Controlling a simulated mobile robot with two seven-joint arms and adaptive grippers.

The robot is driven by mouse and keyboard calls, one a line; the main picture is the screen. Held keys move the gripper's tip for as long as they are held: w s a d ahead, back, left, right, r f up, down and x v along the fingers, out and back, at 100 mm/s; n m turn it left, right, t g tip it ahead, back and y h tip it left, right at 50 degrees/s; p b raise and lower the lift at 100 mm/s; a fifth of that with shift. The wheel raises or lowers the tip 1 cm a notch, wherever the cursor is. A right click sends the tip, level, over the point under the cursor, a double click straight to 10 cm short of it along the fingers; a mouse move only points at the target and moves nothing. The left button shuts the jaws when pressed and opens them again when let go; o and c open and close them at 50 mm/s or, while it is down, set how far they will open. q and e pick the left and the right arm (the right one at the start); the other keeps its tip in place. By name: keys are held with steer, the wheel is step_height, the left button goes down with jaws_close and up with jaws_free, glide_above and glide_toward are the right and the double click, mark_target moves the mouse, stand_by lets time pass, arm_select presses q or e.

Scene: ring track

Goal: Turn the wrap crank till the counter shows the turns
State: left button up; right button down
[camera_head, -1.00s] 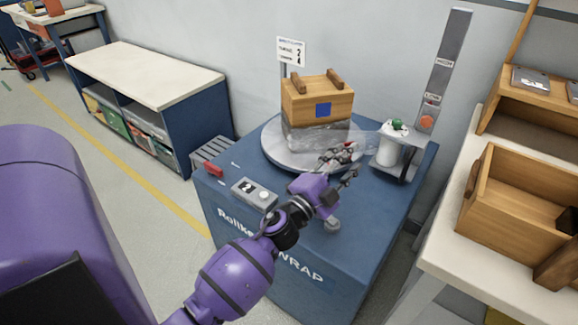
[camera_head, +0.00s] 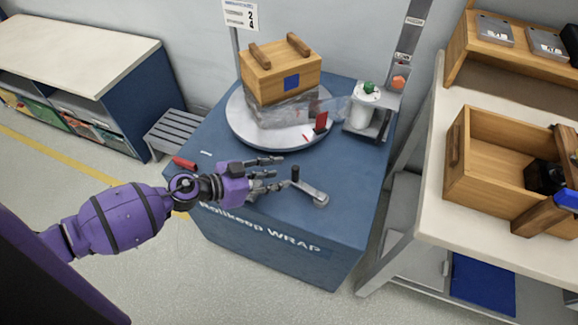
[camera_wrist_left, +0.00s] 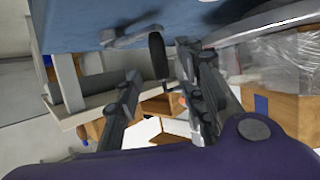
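The wrap crank (camera_head: 310,193) is a grey arm with an upright black handle (camera_head: 295,173) on the blue wrapping machine's top (camera_head: 345,190). My left gripper (camera_head: 281,173) is open just left of the handle, its fingers pointing right. In the left wrist view the black handle (camera_wrist_left: 158,55) stands beyond and between the two spread fingers, with no clear contact. The counter is hidden behind my gripper in the head view. A wooden crate (camera_head: 270,75), partly wrapped in clear film (camera_head: 280,110), sits on the round turntable (camera_head: 240,125). My right gripper is not in view.
A white film roll (camera_head: 360,108) stands on a post at the turntable's right. A red flag (camera_head: 321,122) is at the turntable's edge. A red-handled tool (camera_head: 183,162) lies left. A sign (camera_head: 241,15) shows 2 and 4. A workbench with an open wooden box (camera_head: 480,195) stands right.

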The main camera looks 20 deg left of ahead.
mark_target(295, 173)
arm_select(q)
steer(key=x, duration=0.6)
steer(key=shift+w+d, duration=0.25)
steer(key=shift+d, duration=0.05)
jaws_close()
